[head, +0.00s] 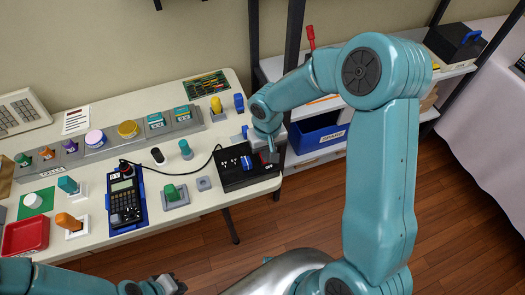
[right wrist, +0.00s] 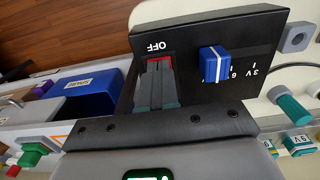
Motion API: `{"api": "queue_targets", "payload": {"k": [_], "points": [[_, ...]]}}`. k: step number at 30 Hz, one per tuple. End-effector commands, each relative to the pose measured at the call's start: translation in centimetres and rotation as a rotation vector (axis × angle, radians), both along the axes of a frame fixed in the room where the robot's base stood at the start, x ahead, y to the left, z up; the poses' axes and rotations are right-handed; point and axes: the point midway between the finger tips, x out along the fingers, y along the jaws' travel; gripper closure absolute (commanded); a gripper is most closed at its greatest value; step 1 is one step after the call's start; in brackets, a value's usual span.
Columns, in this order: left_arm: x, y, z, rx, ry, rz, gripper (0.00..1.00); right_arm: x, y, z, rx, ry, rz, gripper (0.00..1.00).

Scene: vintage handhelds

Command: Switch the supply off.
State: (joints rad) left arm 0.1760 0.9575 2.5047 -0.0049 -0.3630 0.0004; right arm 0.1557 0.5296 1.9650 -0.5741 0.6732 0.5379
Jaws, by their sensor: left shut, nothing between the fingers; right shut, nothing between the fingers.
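The supply is a black box (head: 235,180) at the right edge of the table. It has a blue knob (head: 247,163) with a white line, and the knob also shows in the right wrist view (right wrist: 213,66) beside a voltage scale. A red switch (right wrist: 159,60) sits in the panel beside the word OFF. My right gripper (right wrist: 158,72) is shut and empty, its fingertips at the switch and covering most of it. I cannot tell whether they touch it or which way it is set. My left gripper (head: 172,284) is shut and empty at the bottom, off the table.
A black cable runs from the supply to a handheld device (head: 124,200) on a blue mat. A green block on a grey base (head: 174,193) and a small grey socket (head: 203,183) stand left of the supply. A blue bin (head: 318,134) is on the shelf at right.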

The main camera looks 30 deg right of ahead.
Motion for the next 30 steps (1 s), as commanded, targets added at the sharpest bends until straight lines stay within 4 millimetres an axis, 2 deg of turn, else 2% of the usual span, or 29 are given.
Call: {"api": "queue_targets", "payload": {"k": [5, 14, 20, 23, 30], "points": [[0.0, 0.0, 0.5, 0.0, 0.0, 0.0, 1.0, 0.0, 0.0, 0.8, 0.0, -0.001, 0.0, 1.0], [0.0, 0.0, 2.5, 0.0, 0.0, 0.0, 1.0, 0.0, 0.0, 3.9, 0.0, -0.001, 0.0, 1.0], [0.0, 0.0, 2.4, 0.0, 0.0, 0.0, 1.0, 0.1, 0.0, 4.6, -0.001, -0.003, -0.001, 1.0], [0.0, 0.0, 2.4, 0.0, 0.0, 0.0, 1.0, 0.1, 0.0, 6.0, -0.001, -0.005, -0.001, 1.0], [0.0, 0.0, 2.3, 0.0, 0.0, 0.0, 1.0, 0.1, 0.0, 12.3, -0.001, -0.008, 0.0, 1.0]]}}
